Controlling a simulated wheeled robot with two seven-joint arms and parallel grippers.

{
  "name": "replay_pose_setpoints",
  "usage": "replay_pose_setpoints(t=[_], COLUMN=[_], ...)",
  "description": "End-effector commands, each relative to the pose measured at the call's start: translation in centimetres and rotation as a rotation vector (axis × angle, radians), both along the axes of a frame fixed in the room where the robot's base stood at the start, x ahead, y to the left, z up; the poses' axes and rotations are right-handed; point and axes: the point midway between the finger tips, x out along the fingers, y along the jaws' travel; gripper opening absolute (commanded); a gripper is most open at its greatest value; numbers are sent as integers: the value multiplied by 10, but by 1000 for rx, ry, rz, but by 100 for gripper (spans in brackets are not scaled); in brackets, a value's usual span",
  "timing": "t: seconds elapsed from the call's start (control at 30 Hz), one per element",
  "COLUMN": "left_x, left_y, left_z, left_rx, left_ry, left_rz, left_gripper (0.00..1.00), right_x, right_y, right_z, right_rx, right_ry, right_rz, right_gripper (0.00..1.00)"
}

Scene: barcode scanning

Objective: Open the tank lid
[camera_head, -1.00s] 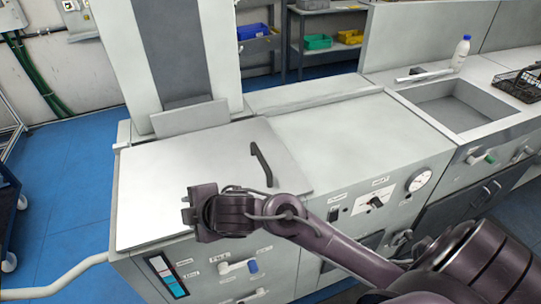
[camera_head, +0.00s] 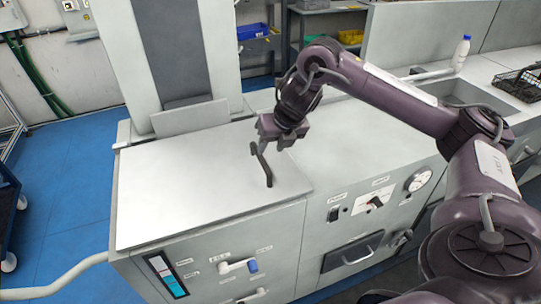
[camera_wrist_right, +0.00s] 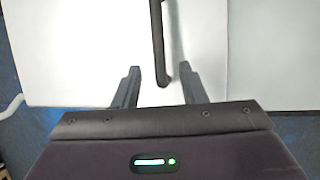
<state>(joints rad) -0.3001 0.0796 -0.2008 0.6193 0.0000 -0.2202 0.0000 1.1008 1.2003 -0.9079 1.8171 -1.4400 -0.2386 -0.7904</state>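The tank lid (camera_head: 190,180) is a flat, pale panel lying closed on top of the left cabinet. Its dark bar handle (camera_head: 263,165) stands near the lid's right edge. My right gripper (camera_head: 268,140) is just above the far end of the handle. In the right wrist view the two fingers (camera_wrist_right: 160,85) are spread apart, with the handle (camera_wrist_right: 158,45) running between them and touching neither. The far end of the handle is partly hidden by the gripper in the head view. My left gripper is not in view.
A tall panel (camera_head: 175,60) rises behind the lid. To the right are a pale worktop (camera_head: 370,145), a sink mostly behind my right arm, a white bottle (camera_head: 461,52) and a black basket (camera_head: 522,84). Knobs and a gauge (camera_head: 417,181) are on the cabinet front.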

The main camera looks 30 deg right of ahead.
Motion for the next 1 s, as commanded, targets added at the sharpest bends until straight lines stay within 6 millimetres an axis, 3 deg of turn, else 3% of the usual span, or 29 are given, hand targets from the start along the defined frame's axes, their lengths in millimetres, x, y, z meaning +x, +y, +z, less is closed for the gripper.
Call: replay_pose_setpoints(t=[0.33, 0.7, 1.0], left_x=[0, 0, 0], left_y=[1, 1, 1], left_z=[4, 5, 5], left_rx=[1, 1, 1], left_ry=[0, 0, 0], left_rz=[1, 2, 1], left_gripper=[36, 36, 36], right_x=[22, 26, 26], right_y=[6, 6, 6], right_z=[-46, -53, -53], right_rx=[4, 4, 4], right_ry=[-2, -5, -5], right_rz=[-1, -1, -1], right_gripper=[38, 38, 1])
